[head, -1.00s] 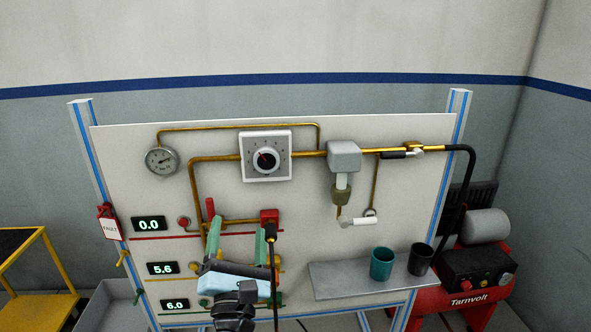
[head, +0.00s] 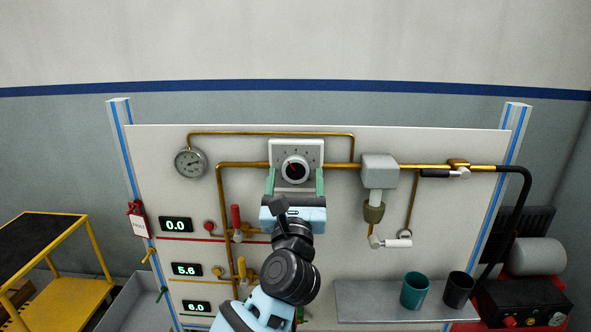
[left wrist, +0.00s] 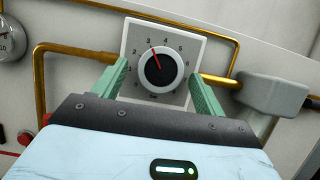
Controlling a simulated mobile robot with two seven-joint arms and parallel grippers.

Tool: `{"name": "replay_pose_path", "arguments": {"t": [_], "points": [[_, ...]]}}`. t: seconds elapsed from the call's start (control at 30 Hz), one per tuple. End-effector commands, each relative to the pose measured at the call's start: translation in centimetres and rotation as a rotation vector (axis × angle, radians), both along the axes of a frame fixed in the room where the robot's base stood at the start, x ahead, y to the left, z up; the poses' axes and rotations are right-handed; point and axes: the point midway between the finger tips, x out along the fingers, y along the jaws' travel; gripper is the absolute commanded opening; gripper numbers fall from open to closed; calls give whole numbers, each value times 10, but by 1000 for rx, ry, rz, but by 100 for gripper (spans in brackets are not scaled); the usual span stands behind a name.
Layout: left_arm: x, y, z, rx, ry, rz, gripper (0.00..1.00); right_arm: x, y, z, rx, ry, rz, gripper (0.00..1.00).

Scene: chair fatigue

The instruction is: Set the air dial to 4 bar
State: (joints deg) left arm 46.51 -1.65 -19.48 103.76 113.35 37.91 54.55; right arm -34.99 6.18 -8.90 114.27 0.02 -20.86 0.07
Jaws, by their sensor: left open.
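The air dial (head: 295,169) is a round black knob with a pale ring on a white square plate, on the upper middle of the panel. In the left wrist view the dial (left wrist: 160,70) shows a red pointer tilted up and left, close to the 3. My left gripper (head: 295,180) is open, with its green fingers on the left and right sides of the dial. In the wrist view both fingertips overlap the plate's sides, and a gap shows between each finger and the knob. Contact cannot be told. My right gripper is in neither view.
A round gauge (head: 190,162) hangs left of the dial on brass pipe (head: 240,164). A grey valve body (head: 379,171) stands to its right. Red and yellow handles sit lower left. A shelf (head: 380,300) with two cups is lower right.

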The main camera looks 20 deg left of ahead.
Motion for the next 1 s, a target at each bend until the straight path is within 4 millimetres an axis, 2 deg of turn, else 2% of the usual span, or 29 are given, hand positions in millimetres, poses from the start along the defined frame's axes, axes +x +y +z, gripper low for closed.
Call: {"name": "replay_pose_path", "arguments": {"t": [0.1,0.23,0.57,0.9,1.0], "points": [[13,3,6,3,0,0,72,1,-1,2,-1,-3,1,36],[21,6,9,1,0,-1,72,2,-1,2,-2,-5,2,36],[23,7,9,1,1,0,70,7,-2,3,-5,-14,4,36],[23,7,9,1,1,0,27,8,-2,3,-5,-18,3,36],[23,7,10,4,2,1,27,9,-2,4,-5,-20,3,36]]}}
